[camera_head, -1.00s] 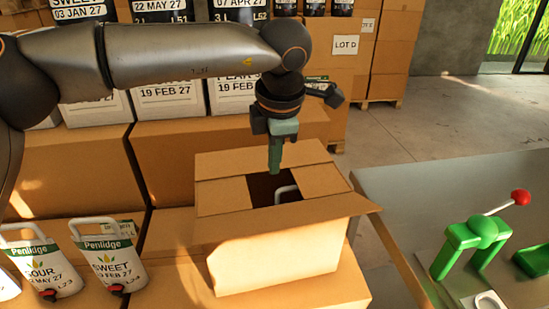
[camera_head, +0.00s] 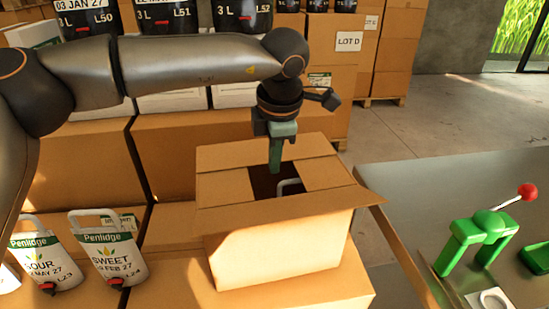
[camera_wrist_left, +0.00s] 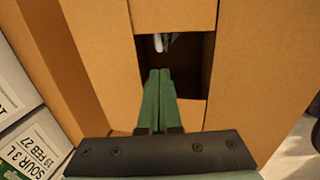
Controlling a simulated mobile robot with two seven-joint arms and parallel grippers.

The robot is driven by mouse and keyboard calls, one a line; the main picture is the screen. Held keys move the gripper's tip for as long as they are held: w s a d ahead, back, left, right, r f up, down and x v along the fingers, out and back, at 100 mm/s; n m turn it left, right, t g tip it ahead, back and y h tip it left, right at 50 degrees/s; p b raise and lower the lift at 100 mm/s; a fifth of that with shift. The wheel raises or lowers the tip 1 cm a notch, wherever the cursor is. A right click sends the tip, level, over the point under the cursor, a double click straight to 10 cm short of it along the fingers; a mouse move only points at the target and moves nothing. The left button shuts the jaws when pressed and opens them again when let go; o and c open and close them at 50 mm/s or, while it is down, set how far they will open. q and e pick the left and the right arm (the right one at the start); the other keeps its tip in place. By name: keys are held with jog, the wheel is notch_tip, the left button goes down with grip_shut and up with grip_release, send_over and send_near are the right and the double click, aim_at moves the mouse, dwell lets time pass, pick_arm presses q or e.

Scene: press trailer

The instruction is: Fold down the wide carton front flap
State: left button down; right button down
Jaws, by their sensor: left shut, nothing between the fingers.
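The open carton (camera_head: 275,255) stands on a larger box. Its wide front flap (camera_head: 300,208) sticks outward from the front top edge, toward me. The narrow left flap (camera_head: 222,188) and right flap (camera_head: 325,174) lie inward, leaving a dark gap between them. The far wide flap (camera_head: 260,152) is at the back; its exact angle is unclear. A white handle (camera_head: 288,185) shows inside the gap. My left gripper (camera_head: 275,170) is shut and empty, pointing down over the gap, behind the front flap. Its fingers (camera_wrist_left: 160,75) show at the opening in the wrist view. My right gripper is not seen.
Pouches (camera_head: 110,258) stand on boxes to the left. A grey table (camera_head: 420,190) with a green press (camera_head: 480,235) and its red-knobbed lever is to the right. Stacked cartons (camera_head: 340,60) stand behind. Floor is clear at the back right.

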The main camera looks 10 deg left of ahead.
pick_arm(q)
jog(key=s+b+x, duration=0.2)
jog(key=b+x, duration=0.4)
jog(key=x, duration=0.2)
jog(key=shift+d+f, duration=0.35)
dwell(1.0)
jog(key=shift+w, duration=0.1)
jog(key=w+a+r+p+v, duration=0.1)
jog(key=w+p+v, duration=0.2)
jog(key=p+v, duration=0.5)
jog(key=v, duration=0.6)
jog(key=shift+a, duration=0.1)
